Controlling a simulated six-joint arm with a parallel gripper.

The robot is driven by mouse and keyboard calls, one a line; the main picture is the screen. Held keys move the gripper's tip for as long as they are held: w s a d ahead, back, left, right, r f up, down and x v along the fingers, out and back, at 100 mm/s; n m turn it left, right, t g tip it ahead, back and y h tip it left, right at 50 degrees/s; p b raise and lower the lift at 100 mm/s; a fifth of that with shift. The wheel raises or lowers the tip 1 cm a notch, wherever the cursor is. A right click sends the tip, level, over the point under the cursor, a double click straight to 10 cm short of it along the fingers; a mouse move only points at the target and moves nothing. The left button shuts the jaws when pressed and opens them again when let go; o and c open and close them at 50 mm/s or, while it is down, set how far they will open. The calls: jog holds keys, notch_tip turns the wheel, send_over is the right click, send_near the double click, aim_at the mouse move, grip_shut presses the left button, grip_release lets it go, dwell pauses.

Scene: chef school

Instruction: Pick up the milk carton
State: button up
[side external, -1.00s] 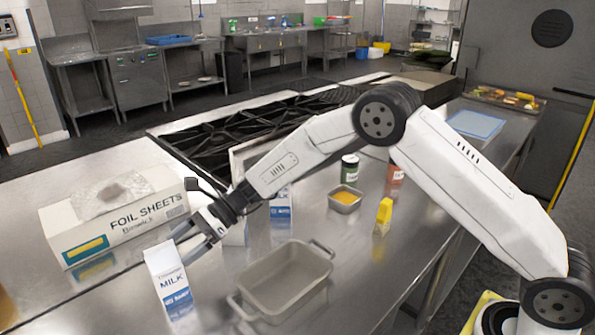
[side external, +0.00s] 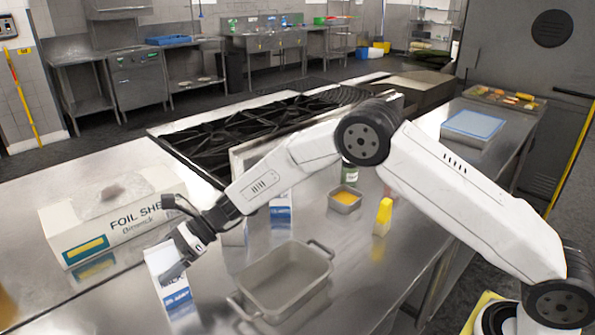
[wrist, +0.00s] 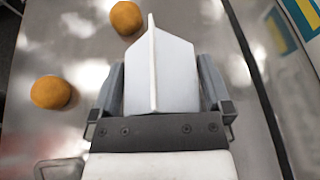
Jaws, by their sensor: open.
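The milk carton (side external: 178,303) is white with a blue lower band and stands upright on the steel counter at the lower left of the side view. My gripper (side external: 172,264) is open and down at its upper part, hiding some of its front. In the wrist view, the carton's white gable top (wrist: 172,65) lies between the two spread fingers of my gripper (wrist: 162,88), one on each side. Whether either finger touches the carton cannot be told.
A foil sheets box (side external: 110,225) stands close behind the carton. A grey baking dish (side external: 285,283) is to its right. Two orange round objects (wrist: 126,18) (wrist: 53,93) lie nearby in the wrist view. A blue-and-white carton (side external: 281,208), a small tray (side external: 345,205) and a yellow item (side external: 383,217) stand farther right.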

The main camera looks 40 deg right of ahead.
aim_at(159, 248)
jog(key=shift+r, duration=0.1)
grip_shut()
dwell(0.3)
jog(key=shift+r, duration=0.65)
notch_tip(159, 248, up, 2)
jog(key=shift+r, duration=0.1)
jog(key=s+d+r, duration=0.6)
jog(key=s+r, duration=0.3)
jog(key=s, duration=0.3)
jog(key=shift+s+r, duration=0.2)
jog(key=shift+s, duration=0.15)
